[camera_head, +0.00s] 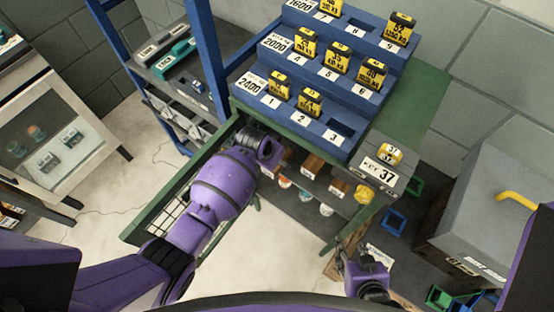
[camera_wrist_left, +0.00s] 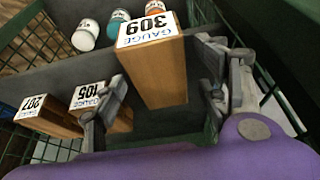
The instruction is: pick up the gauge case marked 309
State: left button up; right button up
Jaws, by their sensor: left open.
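The gauge case marked 309 (camera_wrist_left: 158,72) is a wooden block with a white label on top. It stands upright in a dark divided wire basket in the left wrist view. My left gripper (camera_wrist_left: 150,68) is open, with one finger on each side of the case in the picture; I cannot tell if either touches it. In the head view my left gripper (camera_head: 270,150) is at the green-edged drawer under the stepped rack, its fingers mostly hidden. My right gripper (camera_head: 351,250) is low and to the right, apart from the cases; its finger opening is unclear.
Wooden cases marked 105 (camera_wrist_left: 88,97) and 207 (camera_wrist_left: 42,118) stand left of the 309 case. White, teal and orange-capped containers lie behind a divider. The blue stepped rack (camera_head: 300,125) with yellow blocks stands above the drawer. A grey cabinet (camera_head: 490,200) is at right.

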pick_arm(q)
jog(key=c, duration=1.6)
jog(key=shift+r, duration=0.1)
jog(key=shift+c, duration=0.2)
